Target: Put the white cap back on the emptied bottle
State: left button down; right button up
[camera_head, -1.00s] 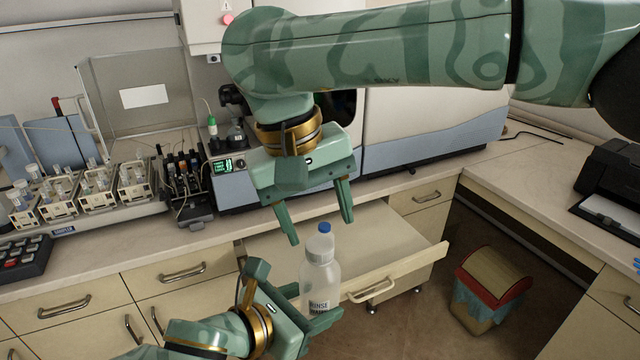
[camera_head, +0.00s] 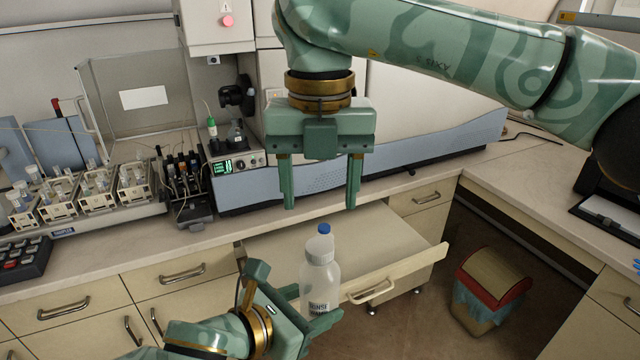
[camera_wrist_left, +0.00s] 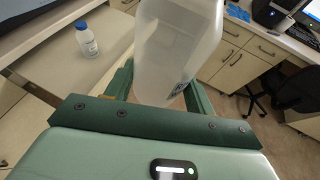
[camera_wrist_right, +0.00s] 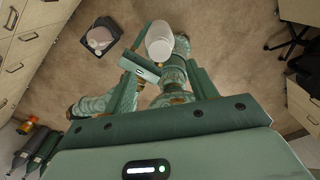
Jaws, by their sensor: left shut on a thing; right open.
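My left gripper (camera_head: 290,315) is shut on a translucent white bottle (camera_head: 320,285) with a dark-lettered label and holds it upright in front of the open drawer. A white ribbed cap (camera_head: 320,256) appears to sit on the bottle's neck; I cannot tell how tightly it is seated. In the right wrist view the cap (camera_wrist_right: 160,48) shows as a pale disc. The left wrist view shows the bottle body (camera_wrist_left: 175,50) between the fingers, its top out of frame. My right gripper (camera_head: 320,198) is open and empty, pointing down above the bottle, apart from it.
A small blue-capped bottle (camera_wrist_left: 87,40) stands behind the held bottle; its blue cap (camera_head: 324,229) shows just above the white one. The open drawer (camera_head: 400,250) juts from the counter. Sample racks (camera_head: 90,190) and the spectrometer (camera_head: 420,130) stand behind. A bin (camera_head: 490,285) is at right.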

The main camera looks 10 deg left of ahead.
aim_at(320, 245)
dwell(0.4)
jog(key=shift+f, duration=4)
jog(key=shift+c, duration=0.3)
jog(key=c, duration=1)
